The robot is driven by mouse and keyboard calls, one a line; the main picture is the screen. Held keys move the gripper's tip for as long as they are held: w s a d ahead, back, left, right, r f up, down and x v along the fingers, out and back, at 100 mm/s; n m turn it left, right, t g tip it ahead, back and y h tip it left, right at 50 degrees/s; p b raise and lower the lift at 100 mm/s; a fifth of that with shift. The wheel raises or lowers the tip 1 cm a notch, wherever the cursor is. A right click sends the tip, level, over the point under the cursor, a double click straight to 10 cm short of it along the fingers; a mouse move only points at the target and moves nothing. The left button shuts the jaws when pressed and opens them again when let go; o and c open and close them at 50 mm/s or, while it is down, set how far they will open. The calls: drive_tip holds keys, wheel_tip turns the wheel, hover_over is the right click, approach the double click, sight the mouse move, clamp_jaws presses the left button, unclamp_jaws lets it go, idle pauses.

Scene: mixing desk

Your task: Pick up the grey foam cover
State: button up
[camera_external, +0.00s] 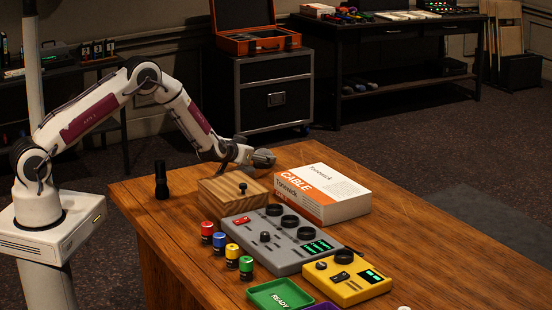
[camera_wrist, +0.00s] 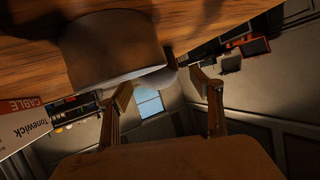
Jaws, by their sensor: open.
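The grey foam cover (camera_wrist: 108,45) is a rounded, cylinder-like shape on the wooden desk, large and close in the wrist view. In the external view a small grey part of it (camera_external: 263,168) shows at the far edge of the desk, mostly hidden by my gripper (camera_external: 264,157). My gripper is over or beside it, low near the desk top. In the wrist view my gripper (camera_wrist: 160,82) has its two fingers wide apart, with the cover ahead of them and toward the left finger. Nothing is visibly held between them; contact cannot be told.
A black flashlight (camera_external: 161,180) stands left. A grey mixer (camera_external: 280,238), a yellow device (camera_external: 347,279) and several coloured canisters are nearer the front.

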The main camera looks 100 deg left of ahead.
drive_tip(key=shift+x, duration=1.8)
drive_tip(key=shift+w+d, duration=0.1)
drive_tip(key=c, duration=0.8)
